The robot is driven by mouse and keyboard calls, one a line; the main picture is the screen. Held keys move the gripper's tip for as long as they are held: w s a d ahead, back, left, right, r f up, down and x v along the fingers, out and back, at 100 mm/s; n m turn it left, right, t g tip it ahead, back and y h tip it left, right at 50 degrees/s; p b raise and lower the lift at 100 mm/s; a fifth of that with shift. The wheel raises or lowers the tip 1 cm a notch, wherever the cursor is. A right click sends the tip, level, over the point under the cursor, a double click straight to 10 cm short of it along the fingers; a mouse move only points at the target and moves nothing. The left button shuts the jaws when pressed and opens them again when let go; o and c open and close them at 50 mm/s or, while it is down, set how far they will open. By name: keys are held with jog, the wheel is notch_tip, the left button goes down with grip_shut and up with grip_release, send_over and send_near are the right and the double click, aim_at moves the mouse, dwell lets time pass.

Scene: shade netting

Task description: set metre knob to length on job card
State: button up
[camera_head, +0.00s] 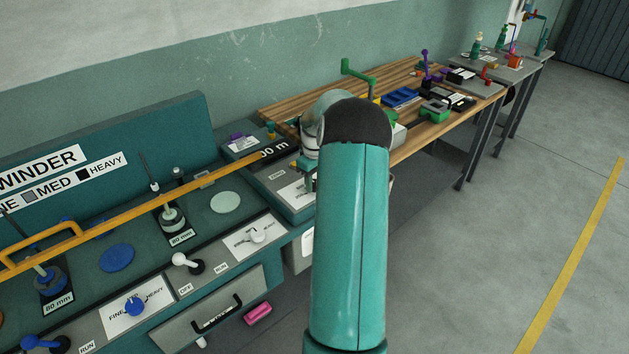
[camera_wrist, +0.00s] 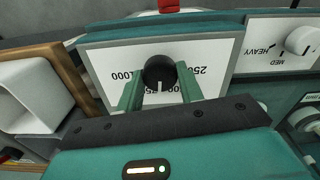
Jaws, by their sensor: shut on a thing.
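The black metre knob (camera_wrist: 160,72) sits on a white dial plate (camera_wrist: 110,58) in the wrist view. My gripper (camera_wrist: 160,92) has its two green fingers on either side of the knob, shut on it. The knob's white mark points down in the picture, toward a figure partly hidden by my gripper. A 1000 shows to the left and what looks like 250 to the right, both upside down. In the head view my arm hides the knob; the dial plate (camera_head: 294,194) shows in part. I cannot make out a job card; a display (camera_head: 275,150) reads partly "00 m".
A white knob (camera_wrist: 303,41) on a MED/HEAVY plate is to the right in the wrist view. A white square-mouthed part (camera_wrist: 32,97) is to the left. In the head view an orange bar (camera_head: 130,213) crosses the winder, and a wooden bench (camera_head: 420,132) stands beyond.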

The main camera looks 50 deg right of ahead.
aim_at(314, 182)
jog(key=n, duration=0.6)
dwell(0.5)
jog(key=o, duration=1)
jog(key=shift+r, duration=0.15)
notch_tip(314, 182, up, 14)
jog(key=shift+f, duration=0.2)
